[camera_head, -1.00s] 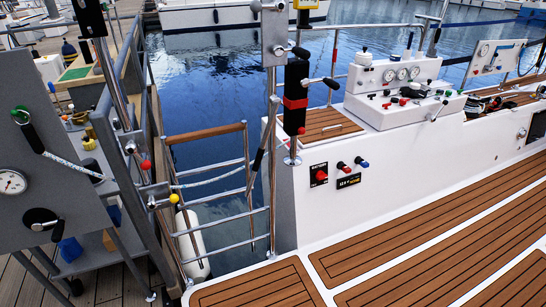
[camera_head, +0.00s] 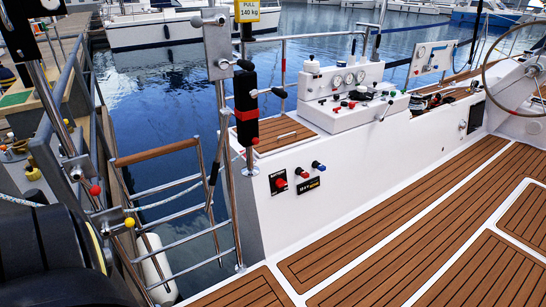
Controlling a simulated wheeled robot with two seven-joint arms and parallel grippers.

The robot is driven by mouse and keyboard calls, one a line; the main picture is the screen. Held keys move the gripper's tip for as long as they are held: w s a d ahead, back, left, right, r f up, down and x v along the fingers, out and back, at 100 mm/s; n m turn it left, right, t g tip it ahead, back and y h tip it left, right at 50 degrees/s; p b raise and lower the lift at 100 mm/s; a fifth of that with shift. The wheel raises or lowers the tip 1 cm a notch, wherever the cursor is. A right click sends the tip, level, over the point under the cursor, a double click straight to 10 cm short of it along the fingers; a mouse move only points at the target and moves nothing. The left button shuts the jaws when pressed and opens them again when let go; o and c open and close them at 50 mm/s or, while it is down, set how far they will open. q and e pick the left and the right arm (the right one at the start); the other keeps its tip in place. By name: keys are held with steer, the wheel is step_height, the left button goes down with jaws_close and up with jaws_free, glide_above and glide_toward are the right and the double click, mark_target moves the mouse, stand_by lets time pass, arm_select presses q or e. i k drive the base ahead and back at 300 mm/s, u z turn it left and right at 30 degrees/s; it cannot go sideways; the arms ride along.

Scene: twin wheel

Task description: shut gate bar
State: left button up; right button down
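A long steel tube (camera_head: 50,95), which looks like the gate bar, stands steeply tilted at the left, with a black part at its upper end. Its foot is near a bracket with a red ball knob (camera_head: 95,190). A yellow ball knob (camera_head: 129,222) sits on a plate just below. Across the boarding gap stands a steel post (camera_head: 232,180) with a grey plate (camera_head: 218,45) and black levers. The tube is apart from this post. A large dark shape at the lower left looks like part of my arm. Neither gripper shows.
A ladder with a wooden top rail (camera_head: 155,152) fills the gap, with water behind it. A black post sleeve with a red band (camera_head: 247,114) adjoins the white cockpit wall (camera_head: 350,170). Teak deck (camera_head: 400,230) at the right is clear.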

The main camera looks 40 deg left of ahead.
mark_target(224, 113)
steer(key=z, duration=0.1)
steer(key=k, duration=0.8)
steer(key=u, duration=1)
steer(key=i, duration=0.35)
